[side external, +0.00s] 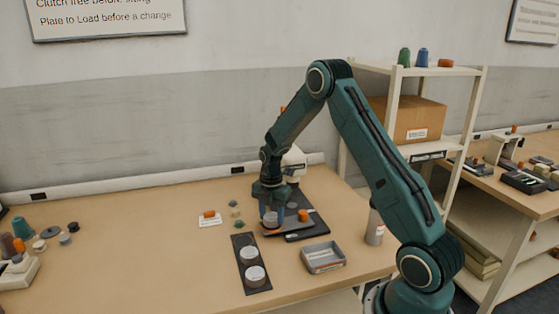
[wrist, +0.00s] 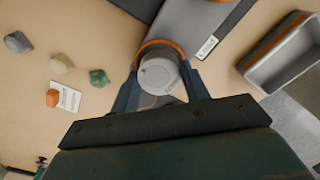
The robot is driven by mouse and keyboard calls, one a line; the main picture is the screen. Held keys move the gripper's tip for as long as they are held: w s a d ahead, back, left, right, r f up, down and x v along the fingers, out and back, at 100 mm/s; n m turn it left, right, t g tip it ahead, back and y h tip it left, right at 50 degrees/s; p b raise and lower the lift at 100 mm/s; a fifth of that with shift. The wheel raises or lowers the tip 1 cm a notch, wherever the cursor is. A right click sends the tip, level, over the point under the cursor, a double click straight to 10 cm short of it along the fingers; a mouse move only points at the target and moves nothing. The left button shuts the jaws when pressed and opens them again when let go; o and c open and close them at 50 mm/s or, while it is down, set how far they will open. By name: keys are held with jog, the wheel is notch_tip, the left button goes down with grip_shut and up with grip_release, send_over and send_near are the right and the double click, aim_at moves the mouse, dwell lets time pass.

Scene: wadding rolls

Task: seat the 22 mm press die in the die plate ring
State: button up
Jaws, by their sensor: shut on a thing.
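My gripper (side external: 271,222) points down over the front left of the press's dark base in the side view. In the wrist view its two fingers (wrist: 160,92) are shut on a pale grey round die (wrist: 158,75), one on each side. The die's flat face carries small markings too blurred to read. An orange ring edge (wrist: 160,42) curves around the far side of the die, on the grey plate (wrist: 188,30). The rest of the ring is hidden by the die and fingers. I cannot tell whether the die is inside the ring or above it.
A dark strip (side external: 240,240) with two pale discs lies in front. A grey open tray (side external: 323,258) stands to its right, with a bottle (side external: 375,227) beyond. Small coloured lumps and a card (side external: 209,220) with an orange piece lie left.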

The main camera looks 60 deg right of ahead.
jog(key=shift+f, duration=0.35)
dwell(0.4)
jog(key=o, duration=1.8)
jog(key=shift+c, duration=0.2)
jog(key=shift+r, duration=0.15)
jog(key=shift+r, duration=3.85)
jog(key=shift+r, duration=0.1)
